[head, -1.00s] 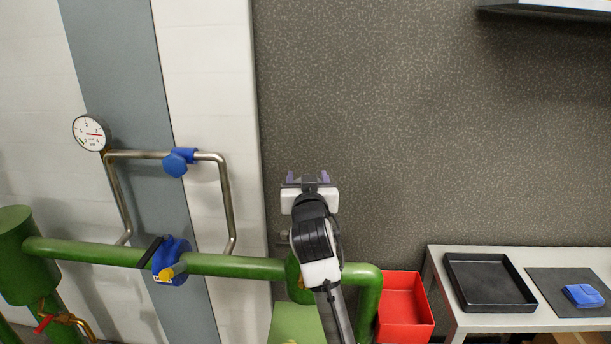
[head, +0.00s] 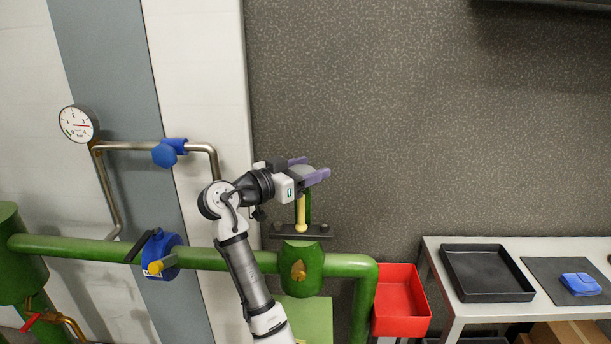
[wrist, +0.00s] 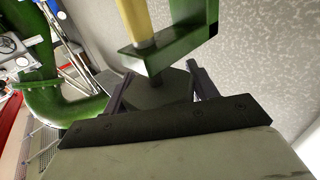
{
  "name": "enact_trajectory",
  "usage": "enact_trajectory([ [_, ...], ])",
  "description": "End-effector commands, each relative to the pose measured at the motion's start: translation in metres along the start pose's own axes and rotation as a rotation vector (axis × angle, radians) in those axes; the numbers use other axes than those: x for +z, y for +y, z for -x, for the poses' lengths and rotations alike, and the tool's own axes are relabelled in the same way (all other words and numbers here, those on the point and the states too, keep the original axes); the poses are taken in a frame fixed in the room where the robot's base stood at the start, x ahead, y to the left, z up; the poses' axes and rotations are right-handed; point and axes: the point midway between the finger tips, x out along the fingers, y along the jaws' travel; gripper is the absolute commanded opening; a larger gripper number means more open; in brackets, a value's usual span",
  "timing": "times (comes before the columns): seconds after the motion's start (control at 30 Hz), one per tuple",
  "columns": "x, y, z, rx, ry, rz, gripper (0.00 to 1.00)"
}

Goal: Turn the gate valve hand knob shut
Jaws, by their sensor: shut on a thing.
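The gate valve has a green body (head: 300,272), a yellow stem (head: 300,213) and a green yoke in the head view. Its grey-green hand knob sits at the top of the stem, mostly covered by my gripper in that view. My gripper (head: 313,168) reaches in from the left with its purple fingers on either side of the knob. In the wrist view the knob (wrist: 158,92) lies between the two fingers of my gripper (wrist: 160,74), which is shut on it. The yellow stem (wrist: 136,22) and green yoke (wrist: 185,35) rise beyond it.
A green pipe (head: 345,268) runs across the front. Left are a blue-bodied valve (head: 163,252), a steel pipe loop with a blue fitting (head: 168,152) and a gauge (head: 78,124). Right are a red bin (head: 402,300) and a table with a black tray (head: 487,274).

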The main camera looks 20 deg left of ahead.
Motion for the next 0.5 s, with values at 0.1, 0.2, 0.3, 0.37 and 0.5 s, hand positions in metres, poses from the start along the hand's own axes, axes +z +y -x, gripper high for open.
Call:
enact_trajectory([
  [0.1,0.0022,0.0004,0.0008,0.11,0.001,0.003,0.35],
  [0.2,0.0018,0.0023,0.0006,0.206,0.0,0.004,0.35],
  [0.3,0.0016,0.0042,0.0009,0.302,0.0,0.004,0.35],
  [0.37,0.0012,0.0053,0.0009,0.359,0.0,0.004,0.35],
  [0.5,0.0006,0.0072,0.0023,0.492,0.001,0.004,0.35],
])
